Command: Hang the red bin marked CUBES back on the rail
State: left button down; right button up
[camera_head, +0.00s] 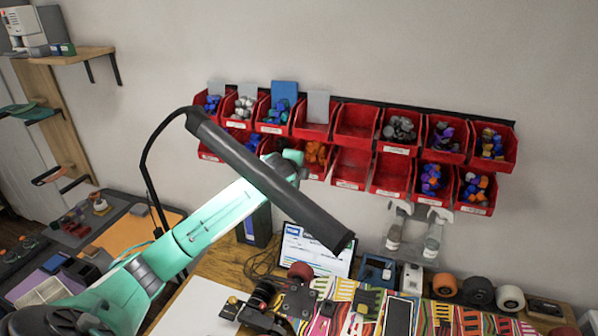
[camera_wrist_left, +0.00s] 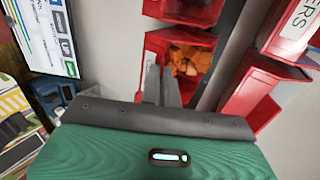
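Several red bins hang in two rows on a dark wall rail (camera_head: 425,110). Their labels are too small to read in the head view, so I cannot tell which bin is marked CUBES. My left arm reaches up to the lower row. Its gripper is mostly hidden behind the black lamp bar in the head view. In the left wrist view the fingers of my left gripper (camera_wrist_left: 163,78) are close together, in front of a red bin with orange pieces (camera_wrist_left: 188,60). That bin also shows in the head view (camera_head: 316,156). I cannot tell whether they grip its wall. My right gripper is out of view.
A black lamp bar (camera_head: 265,180) crosses in front of my left arm. A red bin with a label ending in "ERS" (camera_wrist_left: 283,55) is close on the right in the wrist view. A screen (camera_head: 308,252), wheels (camera_head: 478,291) and a colourful board (camera_head: 345,305) are on the bench below.

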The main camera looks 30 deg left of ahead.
pick_arm(q)
jog(key=shift+w+a, duration=0.2)
jog(key=shift+w, duration=0.65)
jog(key=shift+p, duration=0.4)
dwell(0.4)
jog(key=shift+f, duration=0.75)
dwell(0.5)
jog(key=c, duration=1.6)
grip_release()
